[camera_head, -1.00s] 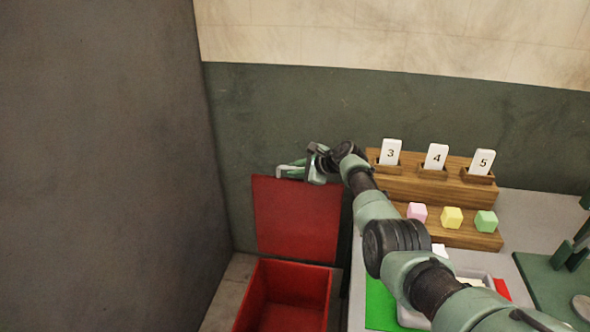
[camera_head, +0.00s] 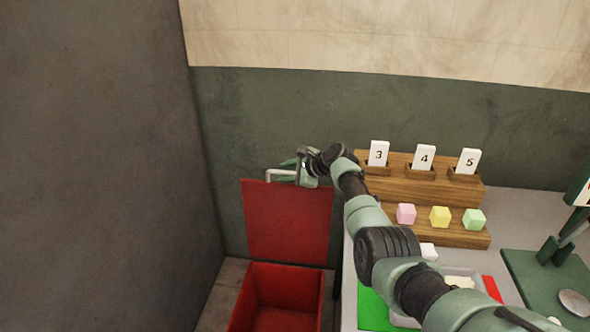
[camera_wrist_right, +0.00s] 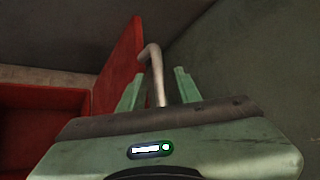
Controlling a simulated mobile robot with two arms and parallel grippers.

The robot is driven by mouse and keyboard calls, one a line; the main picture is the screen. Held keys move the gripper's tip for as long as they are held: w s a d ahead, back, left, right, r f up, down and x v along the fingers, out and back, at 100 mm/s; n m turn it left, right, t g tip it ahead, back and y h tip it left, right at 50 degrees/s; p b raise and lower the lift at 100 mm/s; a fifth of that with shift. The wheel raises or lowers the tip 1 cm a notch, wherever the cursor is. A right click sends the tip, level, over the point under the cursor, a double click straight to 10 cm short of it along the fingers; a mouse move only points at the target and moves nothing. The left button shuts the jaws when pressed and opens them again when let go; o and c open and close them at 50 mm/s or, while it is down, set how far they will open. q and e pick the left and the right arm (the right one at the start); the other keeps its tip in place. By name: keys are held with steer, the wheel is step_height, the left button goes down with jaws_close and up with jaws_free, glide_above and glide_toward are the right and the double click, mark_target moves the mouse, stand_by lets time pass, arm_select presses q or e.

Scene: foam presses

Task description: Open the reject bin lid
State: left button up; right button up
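The reject bin (camera_head: 235,318) is a red box standing on the floor left of the table. Its red lid (camera_head: 287,222) stands upright at the back, so the bin is open and its inside shows. A pale bent handle (camera_head: 279,175) is at the lid's top edge. My right gripper (camera_head: 292,170) is at this handle. In the right wrist view the handle (camera_wrist_right: 154,68) passes between the two green fingers (camera_wrist_right: 158,88), which are apart with gaps beside the handle. The lid (camera_wrist_right: 122,62) shows to their left. My left gripper is out of view.
A grey wall or panel (camera_head: 90,170) stands left of the bin. The table on the right holds a wooden stand (camera_head: 400,187) with number cards and colored cubes, a green mat (camera_head: 371,308) and a light tray. My right arm reaches across above the table.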

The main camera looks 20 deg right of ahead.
steer(key=v, duration=0.7)
steer(key=shift+r, duration=0.2)
steer(key=shift+f, duration=0.1)
